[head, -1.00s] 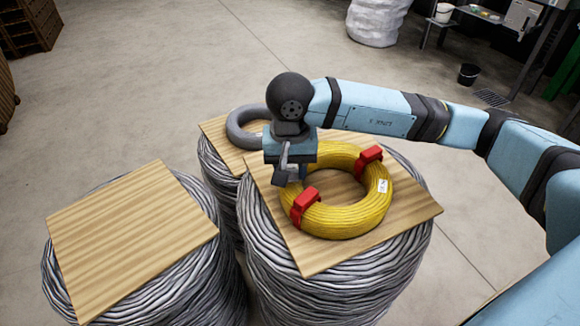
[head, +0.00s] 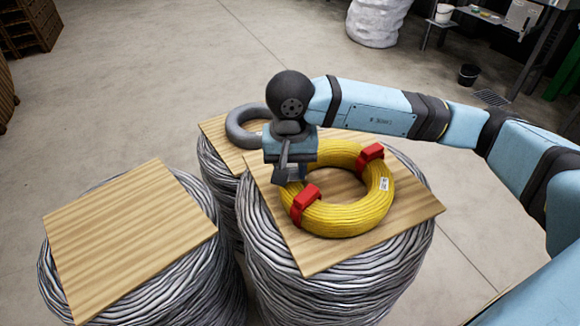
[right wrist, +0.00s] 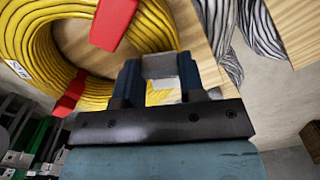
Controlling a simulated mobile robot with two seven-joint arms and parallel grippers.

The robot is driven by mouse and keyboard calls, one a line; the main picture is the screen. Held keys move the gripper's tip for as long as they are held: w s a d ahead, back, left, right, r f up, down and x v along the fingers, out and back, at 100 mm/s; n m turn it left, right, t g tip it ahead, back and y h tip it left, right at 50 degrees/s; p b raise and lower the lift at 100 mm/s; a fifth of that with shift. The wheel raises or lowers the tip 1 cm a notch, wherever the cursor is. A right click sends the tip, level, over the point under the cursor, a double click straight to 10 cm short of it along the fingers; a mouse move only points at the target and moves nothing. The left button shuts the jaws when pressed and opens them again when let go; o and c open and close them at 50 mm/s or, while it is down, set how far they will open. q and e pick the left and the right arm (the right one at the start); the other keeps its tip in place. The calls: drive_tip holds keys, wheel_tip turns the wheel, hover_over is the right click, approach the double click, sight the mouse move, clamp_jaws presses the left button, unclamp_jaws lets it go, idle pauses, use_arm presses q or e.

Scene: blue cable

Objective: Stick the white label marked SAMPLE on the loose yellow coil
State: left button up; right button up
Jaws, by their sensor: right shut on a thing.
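The yellow coil (head: 345,218) lies flat on a wooden board, with two red clips (head: 306,198) around it. A small white label (head: 384,184) with dark marks sits on the coil's right side; it also shows in the right wrist view (right wrist: 18,70), too small to read surely. My right gripper (head: 289,172) is at the coil's left edge, pointing down. In the right wrist view its two dark fingers (right wrist: 160,75) are shut on a grey block (right wrist: 160,66). My left gripper is out of view.
The board (head: 315,258) lies on a large grey cable bundle (head: 340,290). A grey ring (head: 238,130) lies on another board behind. The left board (head: 130,235) is bare. A black bucket (head: 468,74) stands on the floor at the back right.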

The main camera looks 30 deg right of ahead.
drive_tip(key=shift+f+b, duration=0.55)
drive_tip(key=shift+b, duration=0.4)
idle(0.7)
drive_tip(key=o, duration=1.2)
drive_tip(key=shift+r+p, duration=1.2)
drive_tip(key=shift+r, duration=2.35)
